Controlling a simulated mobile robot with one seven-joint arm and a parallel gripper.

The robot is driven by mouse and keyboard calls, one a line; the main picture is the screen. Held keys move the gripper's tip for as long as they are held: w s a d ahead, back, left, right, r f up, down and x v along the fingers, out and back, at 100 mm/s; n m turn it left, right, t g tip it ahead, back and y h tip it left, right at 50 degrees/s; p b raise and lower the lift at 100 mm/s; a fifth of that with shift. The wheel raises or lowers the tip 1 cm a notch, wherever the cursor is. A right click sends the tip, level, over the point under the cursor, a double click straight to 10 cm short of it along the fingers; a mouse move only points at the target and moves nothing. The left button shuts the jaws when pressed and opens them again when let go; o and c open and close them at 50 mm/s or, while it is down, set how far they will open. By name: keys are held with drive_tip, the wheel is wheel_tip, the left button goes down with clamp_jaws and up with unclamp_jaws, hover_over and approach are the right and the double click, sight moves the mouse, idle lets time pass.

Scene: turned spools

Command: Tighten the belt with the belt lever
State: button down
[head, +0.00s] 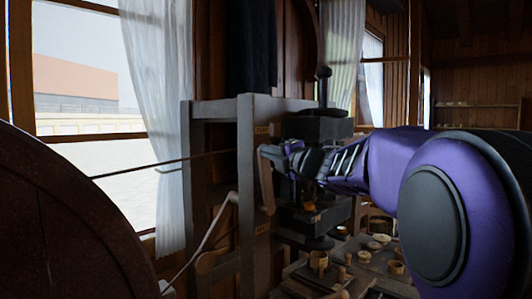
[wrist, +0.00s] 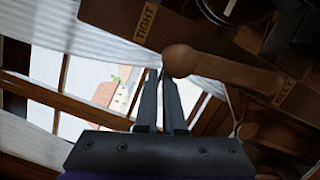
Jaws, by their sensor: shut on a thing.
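The belt lever (wrist: 232,72) is a brown wooden arm with a round knob at its end. In the wrist view it runs from the knob at my fingertips towards a "BELT" label (wrist: 285,90) at the right. A "TIGHT" label (wrist: 146,22) is on the dark wood above and left of the knob. My gripper (wrist: 166,75) has its two dark fingers close together at the knob, shut on the lever's end. In the head view my gripper (head: 268,152) is at the top of the lever (head: 267,188), in front of the lathe frame. The belt (head: 165,164) is a thin dark cord.
A large dark wheel (head: 60,220) fills the lower left. The grey lathe frame (head: 246,170) has posts close beside my gripper. A bench (head: 350,280) with several small turned wooden pieces is at the lower right. A window with white curtains (head: 160,90) is behind.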

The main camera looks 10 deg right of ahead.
drive_tip(key=shift+d+r, duration=0.2)
drive_tip(key=shift+r, duration=0.1)
wheel_tip(320, 180, up, 10)
drive_tip(key=shift+a+f, duration=0.15)
drive_tip(key=shift+f, duration=0.1)
drive_tip(key=shift+a, duration=0.15)
idle(0.4)
